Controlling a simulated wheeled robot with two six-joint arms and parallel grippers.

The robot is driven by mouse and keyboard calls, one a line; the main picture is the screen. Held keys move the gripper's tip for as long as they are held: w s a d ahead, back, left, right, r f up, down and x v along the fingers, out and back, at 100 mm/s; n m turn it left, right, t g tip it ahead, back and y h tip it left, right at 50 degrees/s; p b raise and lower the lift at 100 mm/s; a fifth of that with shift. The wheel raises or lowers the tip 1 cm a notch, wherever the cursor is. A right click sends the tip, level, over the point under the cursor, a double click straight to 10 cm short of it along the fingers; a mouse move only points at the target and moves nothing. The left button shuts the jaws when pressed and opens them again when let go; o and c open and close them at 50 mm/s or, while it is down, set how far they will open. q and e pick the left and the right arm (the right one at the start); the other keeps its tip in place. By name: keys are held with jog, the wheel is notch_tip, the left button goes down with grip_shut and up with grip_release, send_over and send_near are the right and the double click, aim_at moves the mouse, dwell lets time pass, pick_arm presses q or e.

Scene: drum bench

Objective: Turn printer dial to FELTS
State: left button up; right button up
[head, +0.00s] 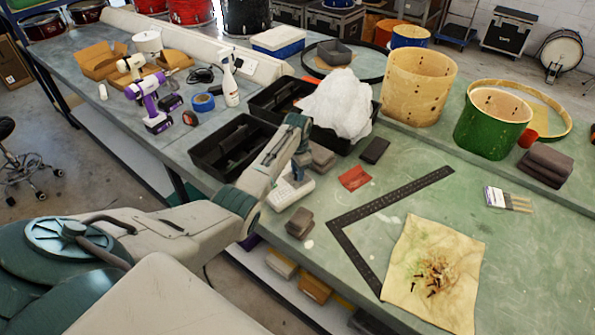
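A small off-white device with keys, which looks like the label printer (285,194), lies near the front edge of the green-topped bench. My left arm reaches in from the left, and its wrist passes over the bench edge beside the printer. My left gripper (300,166) points down over the printer's far end and hides part of it. I cannot tell whether its fingers are open or shut, or whether they touch the printer. The dial and its FELTS mark cannot be made out. My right gripper is not in view.
Grey-brown blocks (299,223) lie close to the printer. Black trays (232,147) and a white plastic bag (338,104) stand behind it. A red cloth (355,178), a black square ruler (392,205) and a stained cloth (455,255) lie to the right. Drum shells (417,88) stand farther back.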

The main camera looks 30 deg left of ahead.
pick_arm(q)
jog(key=shift+n, duration=0.4)
jog(key=shift+r+n+p, duration=0.1)
jog(key=shift+n+p, duration=0.5)
jog(key=shift+n, duration=0.4)
jog(key=n, duration=0.2)
jog(key=shift+n, duration=0.4)
jog(key=n, duration=0.5)
jog(key=shift+w+n, duration=0.1)
jog(key=shift+n, duration=2.4)
jog(key=o, duration=1)
